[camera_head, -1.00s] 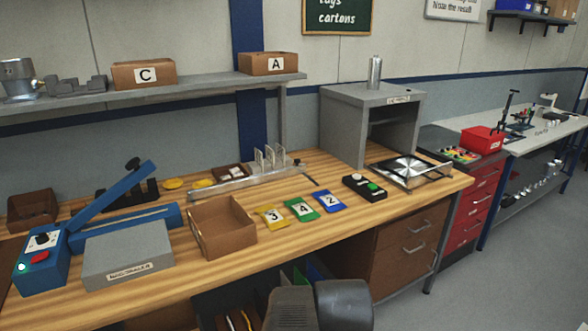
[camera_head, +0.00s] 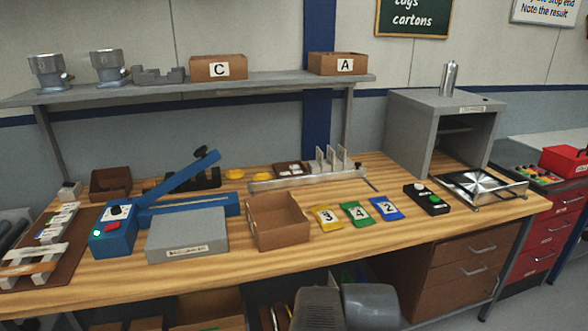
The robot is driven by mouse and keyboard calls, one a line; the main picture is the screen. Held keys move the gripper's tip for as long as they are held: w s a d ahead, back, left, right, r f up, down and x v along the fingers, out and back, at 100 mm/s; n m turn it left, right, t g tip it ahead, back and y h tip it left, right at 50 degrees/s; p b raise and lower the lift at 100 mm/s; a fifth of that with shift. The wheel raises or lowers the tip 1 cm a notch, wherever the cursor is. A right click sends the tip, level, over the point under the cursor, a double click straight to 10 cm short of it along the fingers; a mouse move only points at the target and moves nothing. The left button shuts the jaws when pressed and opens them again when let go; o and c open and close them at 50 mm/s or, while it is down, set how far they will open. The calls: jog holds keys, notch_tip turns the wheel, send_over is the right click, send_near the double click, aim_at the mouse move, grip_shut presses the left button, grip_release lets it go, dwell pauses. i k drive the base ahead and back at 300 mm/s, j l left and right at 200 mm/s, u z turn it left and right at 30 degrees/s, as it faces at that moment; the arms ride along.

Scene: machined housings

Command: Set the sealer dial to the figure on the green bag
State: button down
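The green bag (camera_head: 357,213) lies flat on the wooden bench and bears the figure 4. A yellow bag (camera_head: 326,217) marked 3 lies to its left and a blue bag (camera_head: 386,208) marked 2 to its right. The blue sealer (camera_head: 112,238) stands at the left of the bench with its long arm raised. Its dial (camera_head: 115,212) is a dark knob on a white face, above a red button and a lit greenish lamp. The dial's setting is too small to read. My gripper's fingers do not show; only grey parts of my arm appear at the bottom middle.
A grey box (camera_head: 187,236) stands right of the sealer's control end, and an open brown carton (camera_head: 278,222) beside it. A tray rack (camera_head: 45,243) lies left. A button box (camera_head: 427,199) and a grey cabinet (camera_head: 400,125) stand right. A shelf (camera_head: 285,84) runs above.

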aim_at(115, 209)
jog(key=u, duration=1.25)
